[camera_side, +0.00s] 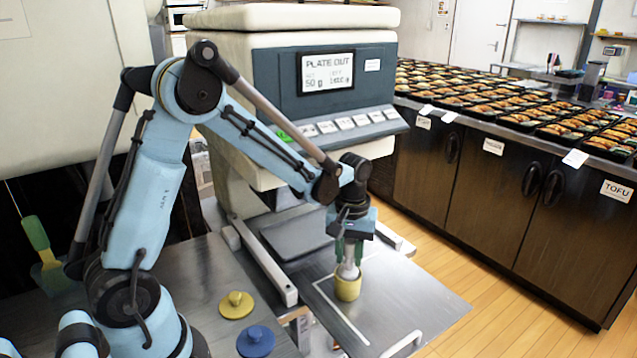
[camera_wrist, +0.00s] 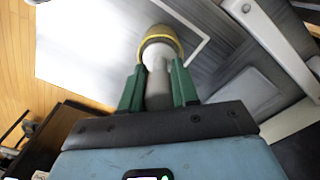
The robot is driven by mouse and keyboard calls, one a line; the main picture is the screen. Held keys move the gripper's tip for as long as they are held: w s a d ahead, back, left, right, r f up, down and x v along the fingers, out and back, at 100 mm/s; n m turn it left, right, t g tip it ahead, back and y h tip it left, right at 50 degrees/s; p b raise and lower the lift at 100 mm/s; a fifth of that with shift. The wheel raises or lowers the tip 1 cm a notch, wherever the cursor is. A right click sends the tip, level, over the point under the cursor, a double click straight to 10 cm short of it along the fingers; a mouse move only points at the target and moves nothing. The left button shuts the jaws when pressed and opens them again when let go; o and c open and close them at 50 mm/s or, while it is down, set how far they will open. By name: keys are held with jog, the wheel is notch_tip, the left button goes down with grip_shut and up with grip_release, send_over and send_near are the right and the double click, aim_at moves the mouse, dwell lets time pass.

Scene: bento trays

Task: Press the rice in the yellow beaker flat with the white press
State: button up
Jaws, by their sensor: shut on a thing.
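The yellow beaker (camera_side: 347,289) stands upright on the metal table in front of the machine. My gripper (camera_side: 349,257) is directly above it, pointing down, with its green fingers shut on the white press (camera_side: 347,271). The lower end of the press is inside the beaker's mouth. In the wrist view the press (camera_wrist: 158,88) runs between the green fingers (camera_wrist: 158,85) into the yellow beaker (camera_wrist: 160,38). The rice is hidden by the press and the beaker wall, so I cannot tell whether the press touches it.
A yellow lid (camera_side: 236,304) and a blue lid (camera_side: 255,341), each with a knob, lie on the table near my arm's base. A weighing machine (camera_side: 325,75) stands behind the beaker. A counter (camera_side: 500,170) with many bento trays is at the right. The table right of the beaker is clear.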

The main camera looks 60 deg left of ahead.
aim_at(350, 241)
jog(key=shift+r, duration=2.75)
jog(key=shift+r, duration=0.1)
jog(key=shift+r, duration=1.9)
jog(key=shift+r, duration=0.1)
